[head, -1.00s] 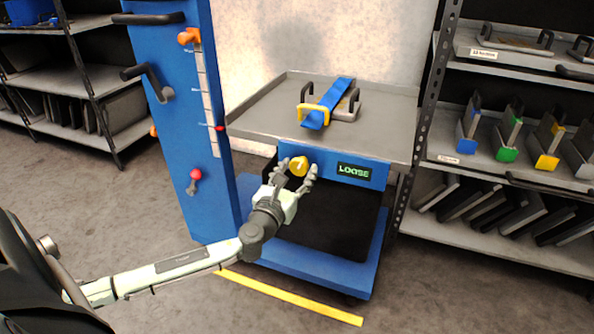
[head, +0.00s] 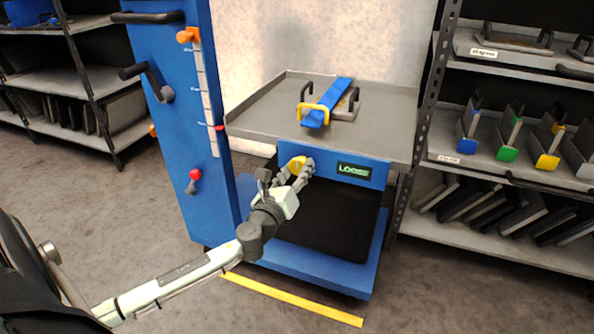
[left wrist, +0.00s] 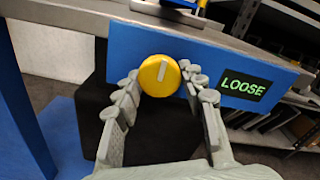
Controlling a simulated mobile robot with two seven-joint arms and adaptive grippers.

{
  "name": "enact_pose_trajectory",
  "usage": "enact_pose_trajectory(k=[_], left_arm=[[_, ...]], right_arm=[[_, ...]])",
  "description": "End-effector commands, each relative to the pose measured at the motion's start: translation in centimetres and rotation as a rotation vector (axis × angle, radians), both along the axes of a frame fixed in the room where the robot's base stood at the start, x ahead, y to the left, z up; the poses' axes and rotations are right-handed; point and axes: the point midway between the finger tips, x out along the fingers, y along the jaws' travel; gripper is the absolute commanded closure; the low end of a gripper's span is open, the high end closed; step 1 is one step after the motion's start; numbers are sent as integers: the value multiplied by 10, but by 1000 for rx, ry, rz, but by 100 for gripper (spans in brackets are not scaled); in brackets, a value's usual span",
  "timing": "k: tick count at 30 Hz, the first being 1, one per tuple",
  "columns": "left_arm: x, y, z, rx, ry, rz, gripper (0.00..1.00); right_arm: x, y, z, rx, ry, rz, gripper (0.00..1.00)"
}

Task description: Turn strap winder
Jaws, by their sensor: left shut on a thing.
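The strap winder is a round yellow knob (head: 297,163) with a pale pointer mark, on the blue front panel (head: 325,167) of the cart. In the left wrist view the knob (left wrist: 158,76) faces me and its mark points up, slightly right. A green display beside it (head: 354,170) reads LOOSE. My left gripper (head: 289,173) is shut on the knob, with fingers on either side of it. The blue strap (head: 329,100) lies across a die with dark handles and a yellow handle (head: 313,114) on the cart top. My right gripper is not in view.
The grey cart top (head: 265,113) is otherwise bare. A blue column (head: 175,130) with handles and a scale stands left of the cart. A yellow line (head: 290,298) marks the floor.

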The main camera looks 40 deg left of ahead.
Motion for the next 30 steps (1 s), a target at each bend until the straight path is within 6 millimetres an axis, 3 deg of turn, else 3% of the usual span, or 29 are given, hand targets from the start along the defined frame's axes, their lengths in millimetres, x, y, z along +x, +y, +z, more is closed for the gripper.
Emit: enact_pose_trajectory(k=[1, 6, 17, 20, 30], left_arm=[[0, 0, 0, -2, 0, -1, 59], [0, 0, 0, 0, 0, 0, 38], [-4, -1, -1, 2, 1, 0, 38], [-16, -4, -1, 1, 3, -1, 38], [-85, -21, -2, -1, 4, 0, 38]], right_arm=[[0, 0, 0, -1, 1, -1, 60], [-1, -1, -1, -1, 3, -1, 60], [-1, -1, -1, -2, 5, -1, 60], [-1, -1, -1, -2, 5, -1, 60], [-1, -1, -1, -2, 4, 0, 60]])
